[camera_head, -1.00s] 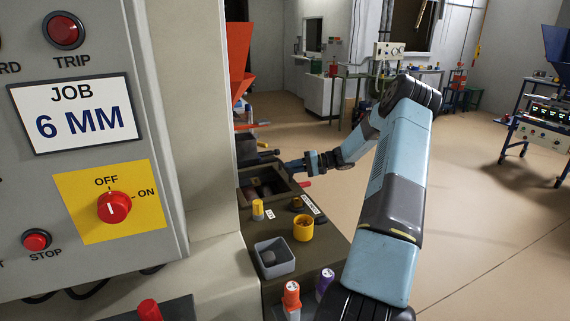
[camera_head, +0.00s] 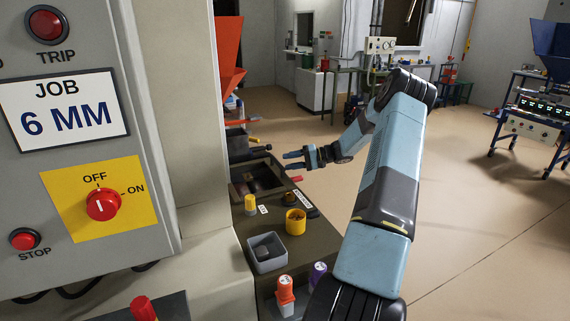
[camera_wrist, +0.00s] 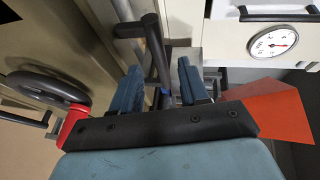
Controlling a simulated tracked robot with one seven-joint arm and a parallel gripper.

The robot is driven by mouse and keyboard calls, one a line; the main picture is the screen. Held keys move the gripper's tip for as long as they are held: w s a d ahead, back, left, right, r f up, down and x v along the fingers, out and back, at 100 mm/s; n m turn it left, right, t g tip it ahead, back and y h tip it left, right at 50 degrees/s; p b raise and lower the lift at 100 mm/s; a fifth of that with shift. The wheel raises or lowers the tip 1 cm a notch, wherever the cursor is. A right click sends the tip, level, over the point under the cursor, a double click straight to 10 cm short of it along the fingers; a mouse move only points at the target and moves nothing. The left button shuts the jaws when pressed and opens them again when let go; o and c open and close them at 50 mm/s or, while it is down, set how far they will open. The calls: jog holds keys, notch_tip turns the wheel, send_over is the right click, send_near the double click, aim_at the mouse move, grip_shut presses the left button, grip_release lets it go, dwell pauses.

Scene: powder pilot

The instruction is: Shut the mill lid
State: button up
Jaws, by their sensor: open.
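The mill (camera_head: 240,187) is a dark box low beside the grey cabinet, with its top open and dark lumps inside. A dark bar with a round end (camera_head: 260,149) sticks out at its far edge; I cannot tell surely whether this is the lid's handle. The lid plate itself is not clearly seen. My gripper (camera_head: 287,160) is open and empty, right of the mill's far end, its fingers pointing left. In the wrist view my gripper (camera_wrist: 160,82) has its two blue fingers apart, with a black T-shaped bar (camera_wrist: 154,48) beyond and between them, seemingly not gripped.
A grey tub (camera_head: 267,253), a yellow cup (camera_head: 295,222) and several small bottles stand on the near bench. A red hopper (camera_head: 228,55) rises behind the mill. The wrist view shows a dial gauge (camera_wrist: 272,42) and a dark ring (camera_wrist: 45,85).

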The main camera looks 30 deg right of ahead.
jog(key=v, duration=1.1)
jog(key=s+a+r+n+g+h, duration=0.1)
jog(key=s+a+r+g+h, duration=0.2)
jog(key=a+r, duration=0.45)
jog(key=s+a+r+n+g+h, duration=0.15)
jog(key=s+a+r, duration=0.3)
jog(key=a, duration=0.65)
jog(key=s+a+r+n+g+h, duration=0.1)
jog(key=s+a+r+g+h, duration=0.2)
jog(key=a+r, duration=0.45)
jog(key=s+a+r+t+h, duration=0.1)
jog(key=s+a+t+h, duration=0.1)
jog(key=s, duration=0.7)
jog(key=s+a+r+t+h, duration=0.2)
jog(key=s+a, duration=0.3)
jog(key=s, duration=0.4)
jog(key=s+a+r+t+h, duration=0.2)
jog(key=s+a, duration=0.1)
jog(key=s, duration=0.6)
jog(key=shift+s+a+r+n, duration=0.2)
jog(key=shift+s+a+n, duration=0.15)
jog(key=shift+s+n, duration=0.1)
